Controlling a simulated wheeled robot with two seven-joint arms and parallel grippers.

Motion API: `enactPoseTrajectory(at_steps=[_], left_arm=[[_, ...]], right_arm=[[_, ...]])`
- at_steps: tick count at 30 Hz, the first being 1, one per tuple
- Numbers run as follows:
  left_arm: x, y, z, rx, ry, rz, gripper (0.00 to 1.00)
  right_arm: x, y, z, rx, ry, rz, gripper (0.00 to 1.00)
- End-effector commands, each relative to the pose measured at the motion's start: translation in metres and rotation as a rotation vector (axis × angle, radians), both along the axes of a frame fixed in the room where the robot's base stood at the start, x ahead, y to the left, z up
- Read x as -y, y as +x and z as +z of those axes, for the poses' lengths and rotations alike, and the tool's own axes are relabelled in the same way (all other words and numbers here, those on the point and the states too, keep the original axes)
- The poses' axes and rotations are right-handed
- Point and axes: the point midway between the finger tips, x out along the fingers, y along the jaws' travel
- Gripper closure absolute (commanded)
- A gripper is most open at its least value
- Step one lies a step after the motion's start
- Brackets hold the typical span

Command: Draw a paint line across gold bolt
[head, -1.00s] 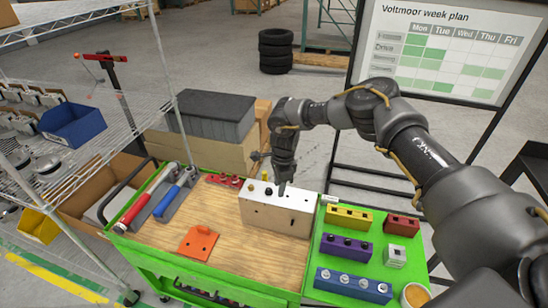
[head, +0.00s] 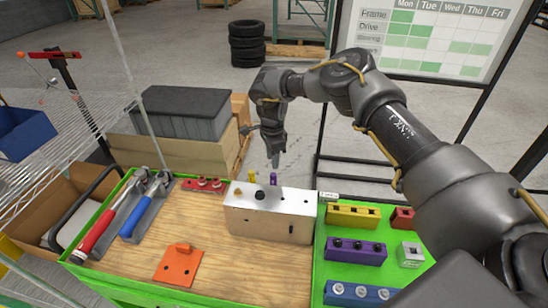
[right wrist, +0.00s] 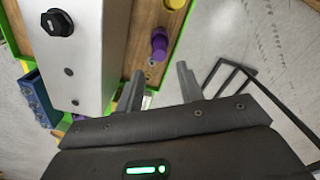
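The gold bolt (head: 238,191) stands on the left end of the top of a silver-white block (head: 268,222). A black bolt (head: 260,195) is beside it and also shows in the right wrist view (right wrist: 58,22). Behind the block stand a yellow pen-like marker (head: 252,177) and a purple one (head: 273,178). My right gripper (head: 275,162) hangs just above the purple marker. In the right wrist view its fingers (right wrist: 158,85) are apart with nothing between them; the purple marker (right wrist: 160,42) stands just beyond them. My left gripper is not in view.
An orange bracket (head: 178,265), red and blue-handled tools (head: 105,220) and a red holder (head: 203,185) lie on the wooden top. Yellow (head: 352,215), purple (head: 355,250) and blue (head: 358,294) blocks stand on the green right side. Bare wood lies in front of the silver-white block.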

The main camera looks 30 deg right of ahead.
Motion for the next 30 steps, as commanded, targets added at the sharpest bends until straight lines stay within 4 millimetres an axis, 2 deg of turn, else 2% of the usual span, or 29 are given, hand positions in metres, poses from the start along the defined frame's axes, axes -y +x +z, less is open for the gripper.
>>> enactPoseTrajectory(at_steps=[9,14,21,30], left_arm=[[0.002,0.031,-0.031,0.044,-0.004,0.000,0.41],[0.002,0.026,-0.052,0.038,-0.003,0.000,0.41],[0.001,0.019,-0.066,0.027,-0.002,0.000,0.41],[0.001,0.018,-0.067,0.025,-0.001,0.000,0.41]], right_arm=[[0.002,-0.001,-0.039,-0.001,-0.001,-0.003,0.63],[0.002,-0.002,-0.064,-0.001,-0.001,-0.003,0.63],[0.003,-0.002,-0.091,-0.001,-0.001,-0.005,0.63],[0.003,-0.001,-0.096,0.001,0.000,-0.005,0.63]])
